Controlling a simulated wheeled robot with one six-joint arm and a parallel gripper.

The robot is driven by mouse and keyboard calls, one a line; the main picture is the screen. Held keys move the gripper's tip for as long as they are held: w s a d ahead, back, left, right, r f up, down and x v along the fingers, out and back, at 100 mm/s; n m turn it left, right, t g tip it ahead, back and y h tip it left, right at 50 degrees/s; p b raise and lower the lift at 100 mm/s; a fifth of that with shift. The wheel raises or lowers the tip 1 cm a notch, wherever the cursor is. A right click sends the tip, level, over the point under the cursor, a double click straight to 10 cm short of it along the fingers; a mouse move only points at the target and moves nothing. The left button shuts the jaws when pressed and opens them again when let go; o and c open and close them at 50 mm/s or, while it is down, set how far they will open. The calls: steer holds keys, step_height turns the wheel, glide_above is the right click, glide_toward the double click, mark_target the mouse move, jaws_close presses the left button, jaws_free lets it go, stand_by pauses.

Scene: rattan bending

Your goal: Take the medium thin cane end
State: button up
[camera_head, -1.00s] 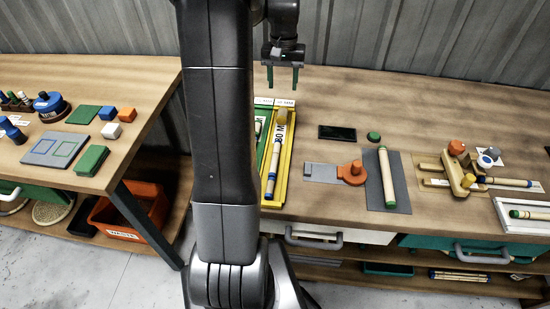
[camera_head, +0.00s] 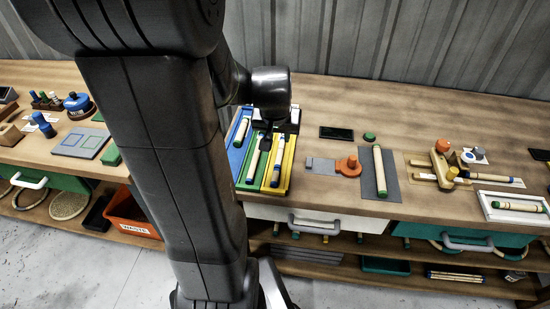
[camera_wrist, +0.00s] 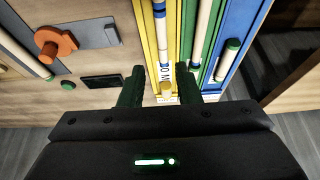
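Three narrow trays lie side by side: blue (camera_head: 237,160), green (camera_head: 262,172) and yellow (camera_head: 287,172). Each holds a pale cane: one in the blue tray (camera_head: 242,128), one in the green tray (camera_head: 253,160) and one in the yellow tray (camera_head: 277,160). The wrist view shows the yellow-tray cane (camera_wrist: 161,35), green-tray cane (camera_wrist: 203,30) and blue-tray cane (camera_wrist: 227,63). I cannot tell which is the medium thin one. My gripper (camera_wrist: 162,85) is open and empty, its fingers apart over the trays' far end. In the head view my arm partly hides it.
Right of the trays are an orange clamp (camera_head: 348,166), a cane on a grey mat (camera_head: 382,186), a black panel (camera_head: 336,132) and a wooden jig (camera_head: 445,168). A white tray (camera_head: 512,207) stands at the far right. Bare tabletop lies behind these. An orange bin (camera_head: 130,215) is below left.

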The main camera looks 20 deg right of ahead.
glide_above(280, 152)
steer(key=s+a, duration=0.2)
steer(key=s, duration=0.1)
steer(key=f, duration=0.7)
steer(key=shift+d+f, duration=0.25)
steer(key=shift+f, duration=0.05)
steer(key=shift+w+p+x, duration=0.15)
steer(key=shift+p+x, duration=0.05)
steer(key=shift+x, duration=1.15)
steer(key=shift+w+p+x, duration=0.15)
steer(key=shift+p+x, duration=0.05)
steer(key=shift+x, duration=1.15)
steer(key=shift+r, duration=0.2)
jaws_close()
